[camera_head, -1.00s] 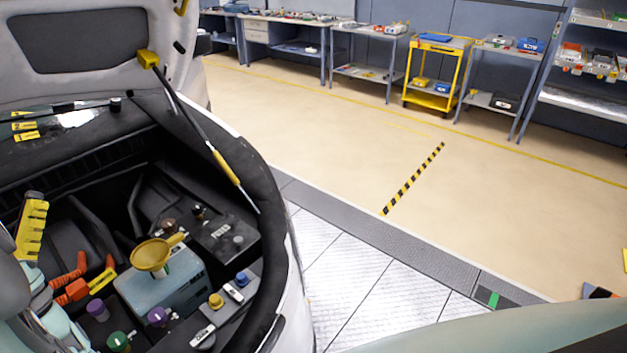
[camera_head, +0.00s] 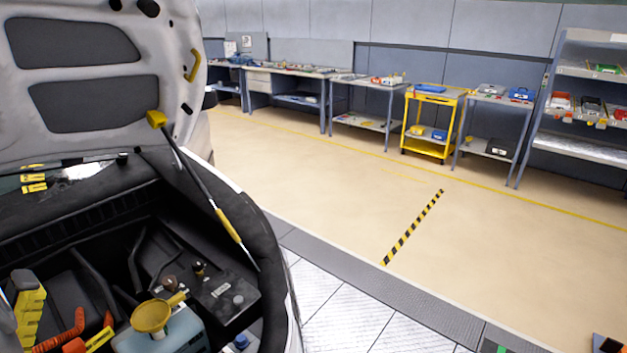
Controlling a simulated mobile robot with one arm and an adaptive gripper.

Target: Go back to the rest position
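My gripper is not clearly seen in the head view; a grey rounded part at the lower left edge may belong to my arm, but I cannot tell. A yellow funnel (camera_head: 152,316) sits upright over the blue-grey tank (camera_head: 185,333) in the open engine bay. The tank's lower part is cut off by the frame's bottom edge. A blue cap (camera_head: 241,342) shows to the right of the tank.
The car's raised hood (camera_head: 95,105) stands at the left on a strut (camera_head: 200,180). Workbenches (camera_head: 285,75), a yellow cart (camera_head: 430,120) and a shelf rack (camera_head: 580,145) line the far wall. The beige floor (camera_head: 330,175) between is clear, with a striped line (camera_head: 412,228).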

